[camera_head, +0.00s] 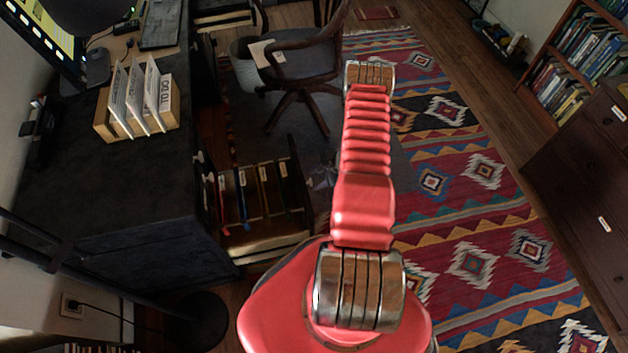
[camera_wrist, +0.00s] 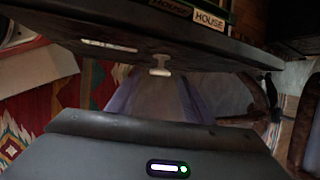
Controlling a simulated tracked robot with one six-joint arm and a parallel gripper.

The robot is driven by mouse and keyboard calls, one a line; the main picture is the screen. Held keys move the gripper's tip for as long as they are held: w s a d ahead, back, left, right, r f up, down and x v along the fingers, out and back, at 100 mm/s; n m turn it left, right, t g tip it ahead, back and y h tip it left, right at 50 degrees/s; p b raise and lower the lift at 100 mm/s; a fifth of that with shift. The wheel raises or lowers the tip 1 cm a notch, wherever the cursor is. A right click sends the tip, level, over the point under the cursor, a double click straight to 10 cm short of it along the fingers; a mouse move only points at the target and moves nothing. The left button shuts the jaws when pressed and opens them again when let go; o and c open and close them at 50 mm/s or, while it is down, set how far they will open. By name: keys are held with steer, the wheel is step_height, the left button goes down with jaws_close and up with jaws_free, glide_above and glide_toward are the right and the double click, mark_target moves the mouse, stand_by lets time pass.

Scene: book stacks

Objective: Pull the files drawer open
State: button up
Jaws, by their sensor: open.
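The files drawer (camera_head: 262,243) stands out from the right side of the dark desk in the head view, with several upright labelled files showing in it. In the wrist view the dark drawer front (camera_wrist: 230,55) crosses the top, with a pale handle (camera_wrist: 160,66) at its middle and a file label reading HOUSE above. My gripper (camera_wrist: 158,88) is open and empty, facing the handle from just outside the drawer front. Contact with the handle cannot be told. In the head view my red arm hides much of the gripper area.
The desk (camera_head: 110,200) carries a wooden sorter (camera_head: 105,120) of white folders. A chair (camera_head: 303,62) and bin (camera_head: 245,70) stand beyond the drawer. A patterned rug (camera_head: 470,200) covers open floor to the right. A dark cabinet (camera_head: 580,165) and bookshelf (camera_head: 585,60) line the far right.

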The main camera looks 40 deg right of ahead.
steer(key=v, duration=1.1)
stand_by(0.5)
steer(key=shift+w, duration=0.1)
steer(key=s+a+r+n+y, duration=0.2)
steer(key=s+a, duration=0.1)
steer(key=a, duration=0.3)
steer(key=a+r+n+g, duration=0.2)
steer(key=a+r+n, duration=0.35)
steer(key=r, duration=0.85)
steer(key=a+r+n+g, duration=0.3)
steer(key=a+r+n, duration=0.3)
steer(key=r, duration=0.8)
steer(key=s+a+r+n+t+h, duration=0.1)
steer(key=s+a+r+n, duration=0.1)
steer(key=a+r, duration=0.4)
steer(key=s+a+r+n+t+h, duration=0.2)
steer(key=s+a+r+n, duration=0.1)
steer(key=r, duration=0.8)
steer(key=s+a+r+n+t+h, duration=0.1)
steer(key=s+a+r+n+t, duration=0.1)
steer(key=a+r, duration=0.6)
steer(key=shift+s+a+r+n, duration=0.35)
steer(key=shift+s+n, duration=0.25)
steer(key=shift+n, duration=0.65)
